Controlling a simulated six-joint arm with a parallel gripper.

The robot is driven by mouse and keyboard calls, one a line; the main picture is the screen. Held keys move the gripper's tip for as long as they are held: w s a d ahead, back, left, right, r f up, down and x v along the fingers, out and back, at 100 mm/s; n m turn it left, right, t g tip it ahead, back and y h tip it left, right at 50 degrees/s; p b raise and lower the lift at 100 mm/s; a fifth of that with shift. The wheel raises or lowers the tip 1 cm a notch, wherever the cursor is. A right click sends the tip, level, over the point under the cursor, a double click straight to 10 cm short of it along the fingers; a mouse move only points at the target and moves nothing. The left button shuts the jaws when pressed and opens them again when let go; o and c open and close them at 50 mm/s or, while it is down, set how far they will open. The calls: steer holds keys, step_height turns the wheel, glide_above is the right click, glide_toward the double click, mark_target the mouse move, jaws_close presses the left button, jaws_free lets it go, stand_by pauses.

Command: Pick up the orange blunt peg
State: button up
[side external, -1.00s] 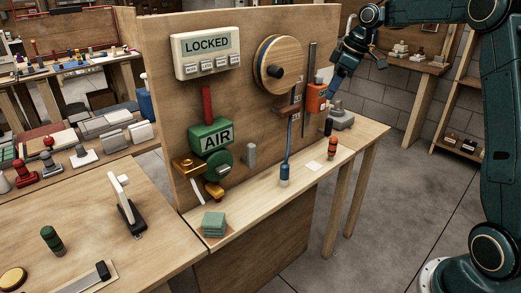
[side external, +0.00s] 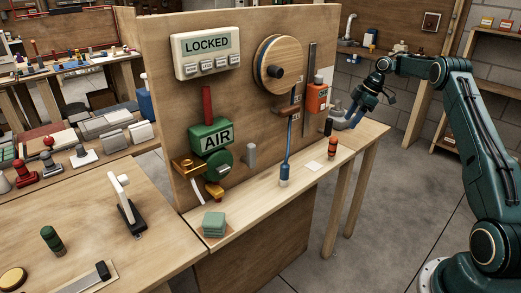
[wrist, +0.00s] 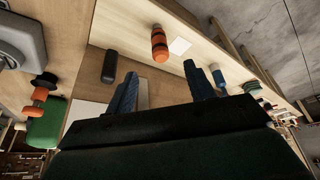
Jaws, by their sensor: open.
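The orange blunt peg (side external: 332,146) stands upright on the narrow wooden shelf, with dark bands around it. In the wrist view the peg (wrist: 159,43) lies beyond the fingertips, roughly in line with the gap between them. My gripper (wrist: 160,78) is open, with two blue fingers apart and nothing between them. In the side view my gripper (side external: 350,115) is at the far right end of the shelf, behind and to the right of the peg. It is apart from the peg.
A black peg (side external: 327,128) stands close behind the orange one. A white card (side external: 313,167) lies in front of it. A blue-based rod (side external: 284,178) stands further left. The upright panel (side external: 240,110) with an orange box (side external: 316,97) borders the shelf. A grey fixture (wrist: 22,32) is nearby.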

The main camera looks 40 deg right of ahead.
mark_target(334, 137)
steer(key=x, duration=0.8)
steer(key=shift+f, duration=0.3)
steer(key=shift+f, duration=0.1)
steer(key=shift+x, duration=2.55)
steer(key=shift+w, duration=0.1)
jaws_close()
steer(key=shift+r, duration=5.1)
